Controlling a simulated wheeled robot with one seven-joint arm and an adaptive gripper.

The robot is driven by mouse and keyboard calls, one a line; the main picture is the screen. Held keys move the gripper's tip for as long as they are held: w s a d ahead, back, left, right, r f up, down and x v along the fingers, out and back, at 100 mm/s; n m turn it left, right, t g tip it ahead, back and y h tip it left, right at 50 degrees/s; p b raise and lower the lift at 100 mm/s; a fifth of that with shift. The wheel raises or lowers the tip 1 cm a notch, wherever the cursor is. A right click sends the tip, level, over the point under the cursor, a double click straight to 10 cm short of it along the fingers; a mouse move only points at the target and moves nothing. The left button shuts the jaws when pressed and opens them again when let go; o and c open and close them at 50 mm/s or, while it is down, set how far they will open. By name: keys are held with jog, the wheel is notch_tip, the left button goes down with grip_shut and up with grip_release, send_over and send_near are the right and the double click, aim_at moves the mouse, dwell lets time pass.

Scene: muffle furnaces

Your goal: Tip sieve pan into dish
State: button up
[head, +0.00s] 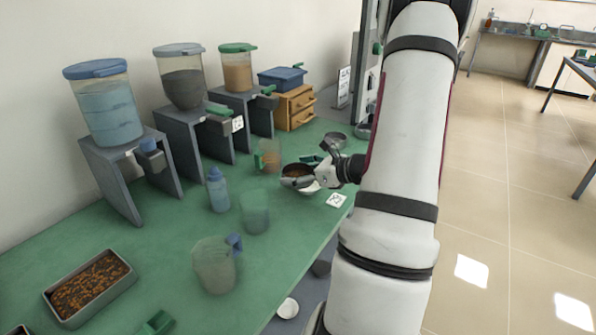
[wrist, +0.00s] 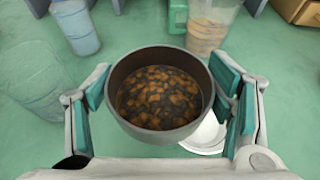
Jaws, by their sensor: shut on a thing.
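The sieve pan (wrist: 158,95) is a round dark pan with brown chunky material in it. My gripper (wrist: 165,105) is shut on the pan, with a green-padded finger at each side of its wall. The pan looks close to level. In the head view the pan (head: 297,176) and my gripper (head: 318,174) are above the green bench near its right edge. A white dish (wrist: 208,135) lies below and to the right of the pan in the wrist view, partly hidden by it. In the head view the dish (head: 311,189) shows only a rim under the pan.
A clear beaker with brown material (head: 268,157) stands just behind the pan. A blue bottle (head: 217,190), a clear cup (head: 254,212) and a clear jug (head: 215,265) stand to the left. A tray of brown material (head: 92,285) lies front left. Dispensers on grey stands (head: 110,105) line the wall.

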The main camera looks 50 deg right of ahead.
jog(key=shift+f+b, duration=0.65)
jog(key=shift+f, duration=0.6)
jog(key=shift+r+p, duration=0.35)
jog(key=shift+p, duration=0.7)
jog(key=shift+m+y+p, duration=0.3)
jog(key=shift+m+p, duration=0.05)
jog(key=shift+m, duration=0.05)
jog(key=shift+r+m+y+p, duration=0.55)
jog(key=shift+m+y+p, duration=0.3)
jog(key=shift+p, duration=1)
jog(key=shift+d+r+m+p, duration=0.1)
jog(key=shift+m+p, duration=0.25)
jog(key=shift+p, duration=0.1)
jog(key=shift+d+r+m+y+p, duration=0.1)
jog(key=shift+r+m+y+p, duration=0.05)
jog(key=shift+m+y+p, duration=0.3)
jog(key=shift+d+r+m+y+p, duration=0.1)
jog(key=shift+d+m+y+p, duration=0.15)
jog(key=shift+m+p, duration=0.35)
